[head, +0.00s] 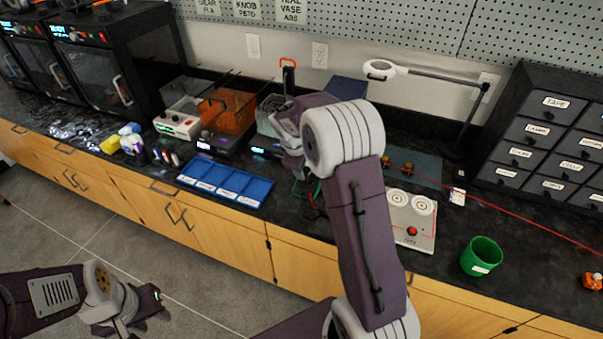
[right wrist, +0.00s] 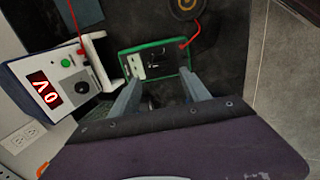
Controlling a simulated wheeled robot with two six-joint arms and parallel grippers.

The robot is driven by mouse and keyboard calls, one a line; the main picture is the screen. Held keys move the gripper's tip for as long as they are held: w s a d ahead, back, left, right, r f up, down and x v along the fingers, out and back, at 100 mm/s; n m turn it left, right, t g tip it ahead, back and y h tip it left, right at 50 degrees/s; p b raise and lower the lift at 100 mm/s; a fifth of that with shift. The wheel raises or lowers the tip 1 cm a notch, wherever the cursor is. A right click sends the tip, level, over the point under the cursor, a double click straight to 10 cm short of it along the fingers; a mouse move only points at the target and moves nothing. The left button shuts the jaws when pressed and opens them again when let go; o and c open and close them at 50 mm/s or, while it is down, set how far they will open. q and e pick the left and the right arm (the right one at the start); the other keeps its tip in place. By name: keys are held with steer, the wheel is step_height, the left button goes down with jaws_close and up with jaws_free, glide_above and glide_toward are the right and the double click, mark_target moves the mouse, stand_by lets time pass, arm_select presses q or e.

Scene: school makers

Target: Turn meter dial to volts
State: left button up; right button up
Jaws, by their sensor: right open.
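The meter (right wrist: 158,66) shows in the right wrist view as a green-edged case with a dark face and a pale panel on its left. Its dial is partly dark and too small to read. A red lead runs from its upper right corner. My right gripper (right wrist: 158,78) is open, its two fingers apart at the meter's near edge; I cannot tell whether they touch it. In the head view my right gripper (head: 287,135) hides the meter. My left gripper (head: 150,305) is low at the left, over the floor, away from the counter; its jaws are unclear.
A white unit with a red lit display (right wrist: 45,88) stands left of the meter. In the head view, a blue divided tray (head: 226,183) lies left of my right arm. A green cup (head: 481,257), a white panel (head: 409,220) and dark drawers (head: 548,130) are to the right.

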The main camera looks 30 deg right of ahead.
mark_target(309, 177)
steer(key=x, duration=0.8)
steer(key=shift+b, duration=0.3)
steer(key=shift+d+f, duration=0.2)
steer(key=shift+f, duration=0.2)
steer(key=shift+w+a, duration=0.1)
jaws_close()
